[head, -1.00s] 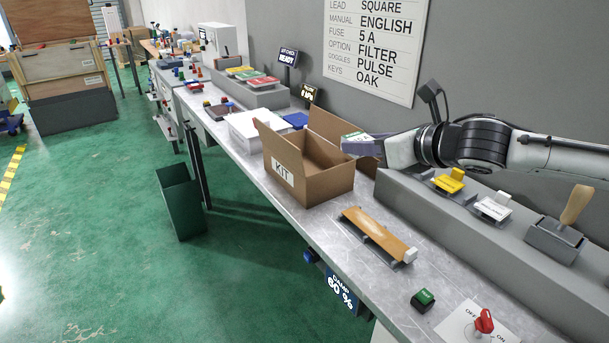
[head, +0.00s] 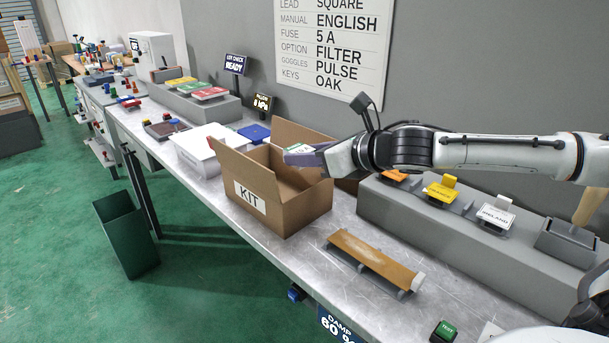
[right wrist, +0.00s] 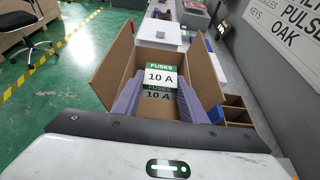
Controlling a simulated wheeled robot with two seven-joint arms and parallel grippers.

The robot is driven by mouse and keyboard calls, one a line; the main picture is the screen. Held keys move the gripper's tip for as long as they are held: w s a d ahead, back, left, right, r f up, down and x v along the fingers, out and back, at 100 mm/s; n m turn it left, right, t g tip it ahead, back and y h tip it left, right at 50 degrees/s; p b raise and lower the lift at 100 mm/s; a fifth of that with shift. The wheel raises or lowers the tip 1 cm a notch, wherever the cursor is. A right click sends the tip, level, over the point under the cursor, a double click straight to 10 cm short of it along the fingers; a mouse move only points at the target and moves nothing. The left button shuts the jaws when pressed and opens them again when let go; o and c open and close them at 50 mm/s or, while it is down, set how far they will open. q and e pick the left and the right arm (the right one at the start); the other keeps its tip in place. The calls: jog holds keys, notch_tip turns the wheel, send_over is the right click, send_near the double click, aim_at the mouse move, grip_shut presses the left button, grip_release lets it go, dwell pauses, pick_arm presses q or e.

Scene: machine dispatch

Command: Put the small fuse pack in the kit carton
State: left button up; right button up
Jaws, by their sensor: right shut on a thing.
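The kit carton (head: 285,212) stands open on the bench, with its flaps raised and a KIT label on its front. My right gripper (head: 303,152) reaches in from the right, above the carton's right part. It is shut on a fuse pack (right wrist: 160,77), white and green, marked FUSES 10 A in the right wrist view. The pack sits between the purple fingers (right wrist: 160,98), over the open carton (right wrist: 202,65). In the head view only a small part of the pack shows. My left gripper is not in view.
A brown divided box (right wrist: 237,108) stands beside the carton. A white bin (head: 200,155) is behind it to the left. An orange-brown board (head: 372,260) lies in front. A grey ledge (head: 420,225) with coloured tags runs along the wall. The wall board reads FUSE 5 A.

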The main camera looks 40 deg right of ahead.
notch_tip(320, 180, down, 3)
jog(key=shift+r+b, duration=0.1)
jog(key=shift+b, duration=0.4)
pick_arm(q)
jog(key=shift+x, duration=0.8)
pick_arm(e)
jog(key=shift+f, duration=0.75)
jog(key=o, duration=1.1)
jog(key=shift+c, duration=0.2)
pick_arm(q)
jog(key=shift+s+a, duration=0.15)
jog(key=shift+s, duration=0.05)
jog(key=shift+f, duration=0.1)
pick_arm(e)
jog(key=shift+r, duration=0.1)
